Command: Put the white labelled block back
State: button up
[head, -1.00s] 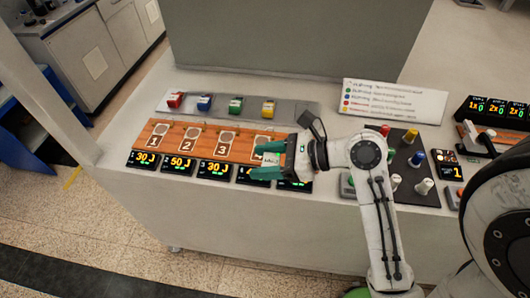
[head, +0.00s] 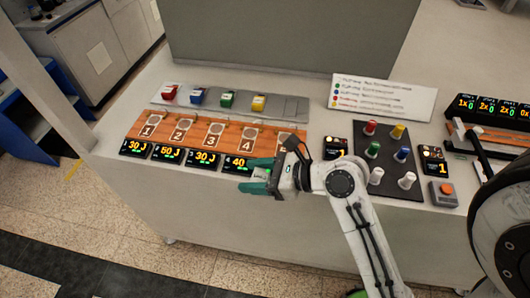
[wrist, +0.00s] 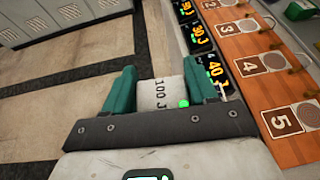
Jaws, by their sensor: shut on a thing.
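The white labelled block (wrist: 160,94) is between my green fingers in the wrist view. In the head view my gripper (head: 258,176) is in front of the orange board's right part, over the displays by position 4, and the block is mostly hidden. The orange board (head: 166,132) has numbered positions with round pads; position 5 (wrist: 282,122) is bare in the wrist view. The grey rack (head: 290,105) behind has empty places at its right end.
Red (head: 169,91), blue (head: 197,96), green (head: 227,99) and yellow (head: 258,103) blocks stand on the grey rack. A dark panel of coloured pegs (head: 372,145) is right of my gripper. A white sign (head: 383,97) stands behind. Floor is open in front of the counter.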

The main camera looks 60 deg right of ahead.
jog(key=w+a+f+m+h, duration=0.1)
jog(key=w+a+f, duration=0.3)
jog(key=f, duration=0.4)
jog(key=w+a+f+m+h, duration=0.2)
jog(key=w+a+f, duration=0.3)
jog(key=a+f, duration=0.2)
jog(key=shift+w+f+t+h, duration=0.25)
jog(key=shift+f+t+h, duration=0.05)
jog(key=shift+f+h, duration=0.15)
